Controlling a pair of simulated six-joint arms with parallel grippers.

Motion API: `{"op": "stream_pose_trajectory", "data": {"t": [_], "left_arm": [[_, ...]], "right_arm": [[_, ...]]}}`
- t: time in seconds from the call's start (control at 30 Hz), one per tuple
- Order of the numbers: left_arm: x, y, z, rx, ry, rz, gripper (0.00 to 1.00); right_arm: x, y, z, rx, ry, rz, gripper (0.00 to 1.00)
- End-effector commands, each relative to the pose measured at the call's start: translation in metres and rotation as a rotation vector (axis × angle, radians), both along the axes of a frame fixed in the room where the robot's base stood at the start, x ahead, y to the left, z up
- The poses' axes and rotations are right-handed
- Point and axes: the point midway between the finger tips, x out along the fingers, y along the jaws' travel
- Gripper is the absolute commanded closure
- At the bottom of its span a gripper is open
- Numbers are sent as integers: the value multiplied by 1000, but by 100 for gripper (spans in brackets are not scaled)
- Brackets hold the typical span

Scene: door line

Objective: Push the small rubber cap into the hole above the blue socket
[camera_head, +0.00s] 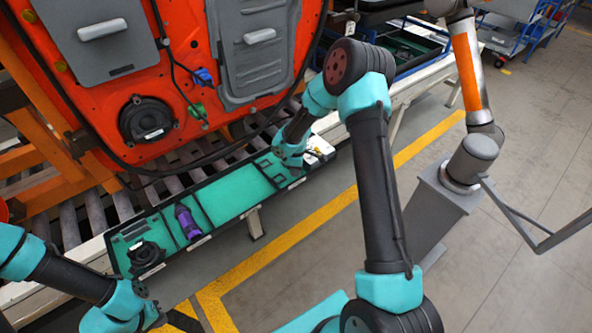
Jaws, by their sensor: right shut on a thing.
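The blue socket (204,76) sits on the orange door panel (180,25), between two grey plates. A small dark spot shows on the orange just above it; I cannot make out the hole clearly. My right gripper (291,162) is down at the right end of the green parts tray (236,190), over its small compartments. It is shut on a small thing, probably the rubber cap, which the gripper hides. My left gripper (150,312) is low at the bottom left, apart from the tray and door; its fingers are too unclear to judge.
A purple tool (187,222) and a round black part (146,254) lie in the tray's left part. A green connector (197,111), black cables and a speaker (147,119) are on the door. A roller conveyor (95,207) runs beneath it. A grey post (440,205) stands at right.

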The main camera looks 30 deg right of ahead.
Motion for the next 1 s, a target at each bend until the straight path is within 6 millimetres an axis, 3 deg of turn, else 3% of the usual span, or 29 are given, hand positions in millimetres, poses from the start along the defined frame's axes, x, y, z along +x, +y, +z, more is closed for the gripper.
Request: {"op": "stream_pose_trajectory", "data": {"t": [0.3,0.5,0.7,1.0], "left_arm": [[0,0,0,0,0,0,100],[0,0,0,0,0,0,100],[0,0,0,0,0,0,100],[0,0,0,0,0,0,100]], "right_arm": [[1,-1,0,0,0,-1,98],[17,-10,-2,0,-1,-2,98],[16,-10,-30,1,2,0,98],[17,-10,-33,1,-1,0,98]]}}
